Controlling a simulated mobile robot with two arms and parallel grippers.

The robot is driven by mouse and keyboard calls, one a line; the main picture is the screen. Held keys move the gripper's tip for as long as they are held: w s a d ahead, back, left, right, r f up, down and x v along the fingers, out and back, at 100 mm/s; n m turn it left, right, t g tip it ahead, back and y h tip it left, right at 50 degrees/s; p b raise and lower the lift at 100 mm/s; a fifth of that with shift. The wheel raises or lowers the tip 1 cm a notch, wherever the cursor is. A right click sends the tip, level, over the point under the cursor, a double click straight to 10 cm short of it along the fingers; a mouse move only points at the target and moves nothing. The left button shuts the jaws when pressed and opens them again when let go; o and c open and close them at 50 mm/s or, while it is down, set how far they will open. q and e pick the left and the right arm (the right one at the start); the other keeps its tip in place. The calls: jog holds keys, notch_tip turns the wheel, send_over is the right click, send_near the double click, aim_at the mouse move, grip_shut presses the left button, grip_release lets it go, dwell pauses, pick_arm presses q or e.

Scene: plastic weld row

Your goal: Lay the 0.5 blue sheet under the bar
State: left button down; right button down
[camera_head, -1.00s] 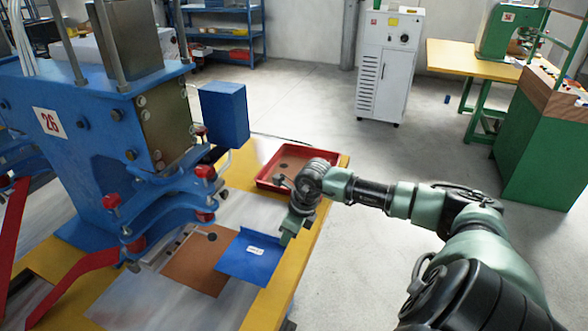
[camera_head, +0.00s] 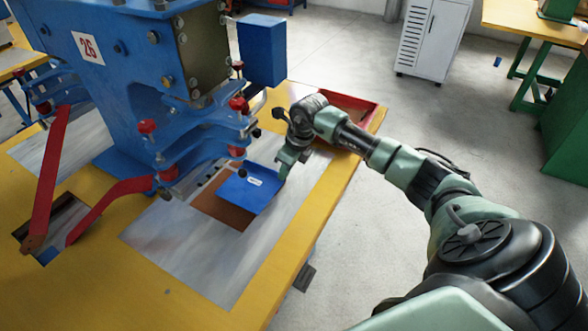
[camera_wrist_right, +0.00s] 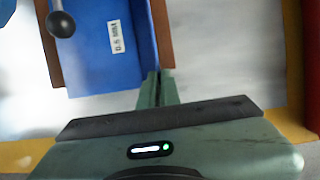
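The blue sheet (camera_head: 262,200) has a white label reading 0.5 MM, readable in the right wrist view (camera_wrist_right: 117,38). It lies over a brown sheet (camera_head: 220,208), which shows along its sides. My right gripper (camera_head: 284,172) is at the blue sheet's right edge. In the right wrist view its fingers (camera_wrist_right: 158,85) are nearly together, with the sheet's edge between them. The blue press (camera_head: 140,80) has blue jaws (camera_head: 200,145) with red knobs over the sheet's far-left side. I cannot clearly make out the bar or whether the sheet passes under it. My left gripper is out of view.
A metal plate (camera_head: 190,260) covers the near table, with a yellow table edge (camera_head: 285,290) around it. A red tray (camera_head: 368,120) stands behind my right gripper. Red levers (camera_head: 110,205) stick out at the left. A ball-ended lever (camera_wrist_right: 62,24) hangs near the sheet.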

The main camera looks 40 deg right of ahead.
aim_at(274, 172)
jog(key=w, duration=0.1)
jog(key=w+a, duration=0.1)
jog(key=w+b, duration=0.1)
jog(key=shift+w+a+f, duration=0.1)
jog(key=shift+w+a, duration=0.05)
jog(key=shift+a, duration=0.1)
jog(key=shift+w+f+b, duration=0.2)
jog(key=shift+b, duration=0.15)
jog(key=shift+f+b, duration=0.55)
jog(key=shift+f, duration=0.3)
jog(key=shift+s+f, duration=0.1)
dwell(0.4)
jog(key=c, duration=1.6)
grip_release()
jog(key=shift+o, duration=0.2)
